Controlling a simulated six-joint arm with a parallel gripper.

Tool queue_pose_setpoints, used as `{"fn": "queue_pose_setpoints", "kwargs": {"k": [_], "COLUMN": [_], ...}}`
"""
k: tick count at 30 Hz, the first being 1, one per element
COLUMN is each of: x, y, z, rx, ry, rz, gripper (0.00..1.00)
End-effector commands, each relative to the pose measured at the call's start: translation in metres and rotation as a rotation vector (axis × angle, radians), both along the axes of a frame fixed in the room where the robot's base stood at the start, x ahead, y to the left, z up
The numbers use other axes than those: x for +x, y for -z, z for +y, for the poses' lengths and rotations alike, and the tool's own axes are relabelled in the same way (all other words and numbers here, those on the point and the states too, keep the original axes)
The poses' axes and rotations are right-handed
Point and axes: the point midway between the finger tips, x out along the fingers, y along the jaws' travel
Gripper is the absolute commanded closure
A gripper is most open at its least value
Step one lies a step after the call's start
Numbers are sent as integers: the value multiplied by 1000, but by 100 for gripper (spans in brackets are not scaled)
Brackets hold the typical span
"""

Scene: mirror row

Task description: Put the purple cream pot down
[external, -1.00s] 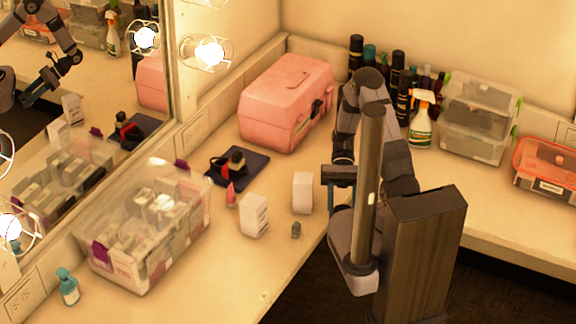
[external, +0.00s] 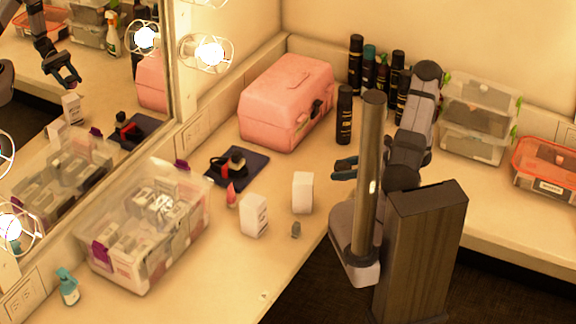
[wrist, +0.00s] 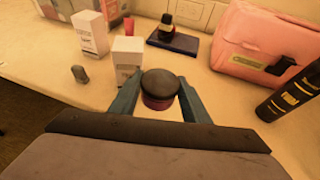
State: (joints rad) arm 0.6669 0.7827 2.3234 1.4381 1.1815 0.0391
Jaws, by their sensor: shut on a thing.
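The purple cream pot (wrist: 158,101) has a wide dark lid over a short purple body. In the wrist view it sits upright between the two blue fingers of my gripper (wrist: 160,98), one on each side. My gripper (external: 345,170) is shut on it. In the external view the gripper is over the counter near its front edge, right of the white boxes; the pot itself cannot be made out there. The mirror shows the gripper above the counter. The exact gap under the pot cannot be told.
Two white boxes (external: 254,215) (external: 303,192), a small grey piece (external: 296,230) and a pink lipstick (external: 231,194) stand to the left. A dark pad (external: 255,163), pink case (external: 270,105) and black bottle (external: 344,115) are behind.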

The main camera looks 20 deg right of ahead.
Motion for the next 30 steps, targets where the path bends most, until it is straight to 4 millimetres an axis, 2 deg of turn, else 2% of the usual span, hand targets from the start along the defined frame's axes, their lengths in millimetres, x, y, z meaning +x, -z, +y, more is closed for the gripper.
{"fn": "queue_pose_setpoints", "kwargs": {"k": [1,6,18,23,26,30], "x": [4,14,16,23,33,56], "y": [15,30,32,33,34,36], "z": [-7,-22,-25,-21,-13,7], "rx": [1,0,0,-2,-3,-3], "ry": [22,65,72,45,-3,-114], "rz": [0,-1,-2,-4,-7,-9], "gripper": [81,81,81,81,81,81]}}
